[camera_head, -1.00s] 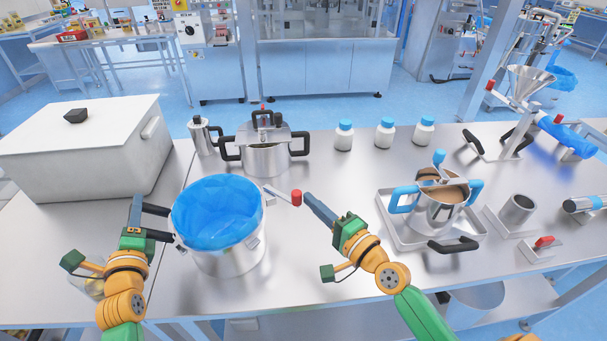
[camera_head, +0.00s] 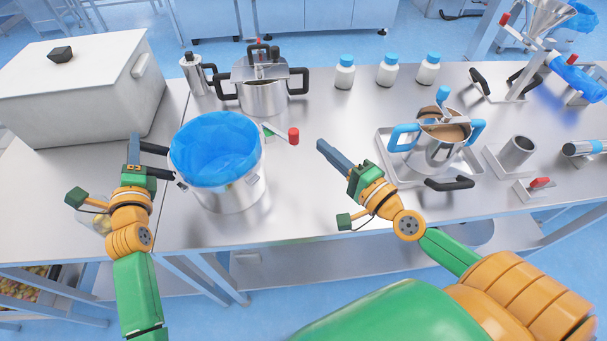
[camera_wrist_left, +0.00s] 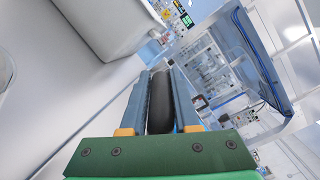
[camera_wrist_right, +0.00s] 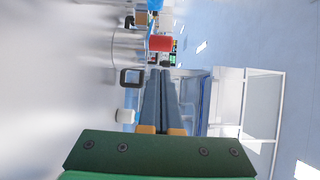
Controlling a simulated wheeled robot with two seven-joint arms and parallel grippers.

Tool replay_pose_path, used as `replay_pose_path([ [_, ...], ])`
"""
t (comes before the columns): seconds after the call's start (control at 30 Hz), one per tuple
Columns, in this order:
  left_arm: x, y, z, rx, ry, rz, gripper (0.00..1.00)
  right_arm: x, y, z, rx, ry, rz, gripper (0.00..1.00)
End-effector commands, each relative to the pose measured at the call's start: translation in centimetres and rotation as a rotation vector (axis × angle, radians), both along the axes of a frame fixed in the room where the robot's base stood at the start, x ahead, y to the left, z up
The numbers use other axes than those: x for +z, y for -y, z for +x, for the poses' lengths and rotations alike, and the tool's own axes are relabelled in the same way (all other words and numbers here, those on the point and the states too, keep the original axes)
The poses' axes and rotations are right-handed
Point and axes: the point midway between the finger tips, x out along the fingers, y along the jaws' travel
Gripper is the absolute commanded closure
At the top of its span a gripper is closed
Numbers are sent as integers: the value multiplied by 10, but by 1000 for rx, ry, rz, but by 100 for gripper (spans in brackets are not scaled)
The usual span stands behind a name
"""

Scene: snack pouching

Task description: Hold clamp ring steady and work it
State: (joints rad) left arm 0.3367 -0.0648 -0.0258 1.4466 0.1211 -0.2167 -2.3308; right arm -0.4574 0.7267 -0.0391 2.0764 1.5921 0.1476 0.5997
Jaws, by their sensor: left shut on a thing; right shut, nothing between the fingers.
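A steel pot (camera_head: 232,196) lined with a blue bag (camera_head: 215,148) stands on the bench in front of me. The clamp ring is around its rim, mostly hidden under the bag. A lever with a red knob (camera_head: 293,136) and a small green mark (camera_head: 267,131) sticks out at its right. My left gripper (camera_head: 136,146) is shut on a black handle (camera_wrist_left: 160,102) at the pot's left side. My right gripper (camera_head: 320,146) is shut and empty, just right of the red knob and apart from it. The knob also shows beyond its fingertips in the right wrist view (camera_wrist_right: 161,43).
A large white lidded box (camera_head: 80,90) stands at the left. A lidded steel pot (camera_head: 262,95) and several white bottles (camera_head: 388,70) stand behind.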

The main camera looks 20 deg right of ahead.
Motion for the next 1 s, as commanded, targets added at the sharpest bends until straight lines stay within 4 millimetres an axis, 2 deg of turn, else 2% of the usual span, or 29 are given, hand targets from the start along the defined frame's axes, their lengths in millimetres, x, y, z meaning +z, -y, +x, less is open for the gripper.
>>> replay_pose_path([
  [0.3,0,0,0,0,-1,-1,100,-1,-37,-43,2,-3,0,100],
  [0.5,0,0,0,0,-1,-1,100,0,-47,-54,0,-1,-1,100],
  [0.9,0,0,0,0,-1,-1,100,0,-46,-55,-6,0,-2,100],
  [0.97,0,0,0,0,-1,-1,100,-1,-35,-59,-74,4,1,100],
  [1.0,0,0,0,0,-1,-1,100,-1,-23,-64,-146,9,1,100],
])
